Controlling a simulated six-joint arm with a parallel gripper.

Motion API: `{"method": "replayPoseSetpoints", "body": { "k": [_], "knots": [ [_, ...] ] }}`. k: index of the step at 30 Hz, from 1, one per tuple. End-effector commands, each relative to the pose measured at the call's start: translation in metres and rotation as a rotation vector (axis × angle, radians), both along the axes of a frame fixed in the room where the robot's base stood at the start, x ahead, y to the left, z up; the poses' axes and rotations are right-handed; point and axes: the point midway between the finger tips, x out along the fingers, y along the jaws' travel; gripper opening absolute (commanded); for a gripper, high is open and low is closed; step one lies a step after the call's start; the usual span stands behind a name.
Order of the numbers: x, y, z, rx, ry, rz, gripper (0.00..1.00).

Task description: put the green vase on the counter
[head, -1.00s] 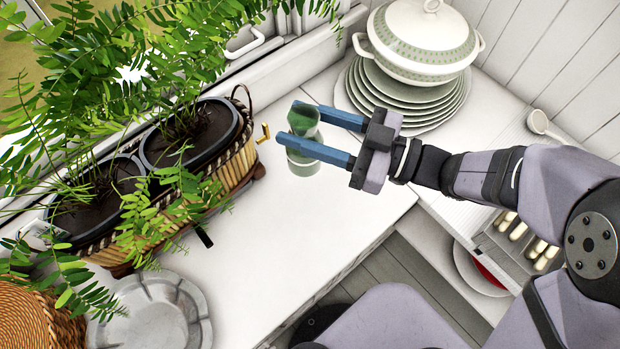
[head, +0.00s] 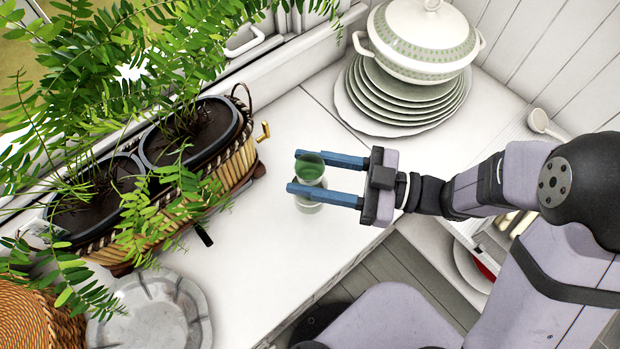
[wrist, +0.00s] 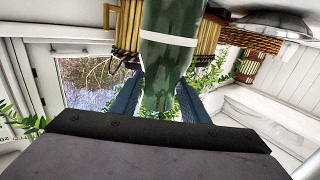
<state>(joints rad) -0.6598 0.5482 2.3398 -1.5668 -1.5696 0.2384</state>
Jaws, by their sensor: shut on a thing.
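The green vase (head: 310,167) is glassy green with a pale band and is held between the blue fingers of my gripper (head: 292,172). In the head view it is seen from above, over the white counter (head: 270,240); I cannot tell whether its base touches the counter. In the wrist view the vase (wrist: 165,60) fills the space between the fingers of my gripper (wrist: 160,95), with its white band across it. The fingers partly hide the vase in the head view.
A basket planter (head: 240,162) with ferns stands left of the vase. Stacked plates (head: 440,105) under a lidded tureen (head: 420,45) are at the back right. A silver tray (head: 150,312) lies at the lower left. Clear counter lies around the gripper, up to its front edge.

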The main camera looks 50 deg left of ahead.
Motion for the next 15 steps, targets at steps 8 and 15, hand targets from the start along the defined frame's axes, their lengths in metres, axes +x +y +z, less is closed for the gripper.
{"method": "replayPoseSetpoints", "body": {
  "k": [8, 15],
  "knots": [
    [0.000, 0.000, -0.007, 0.000, 0.002, 0.000, 0.00],
    [0.000, 0.000, -0.035, -0.001, 0.003, 0.000, 0.00]
  ]
}}
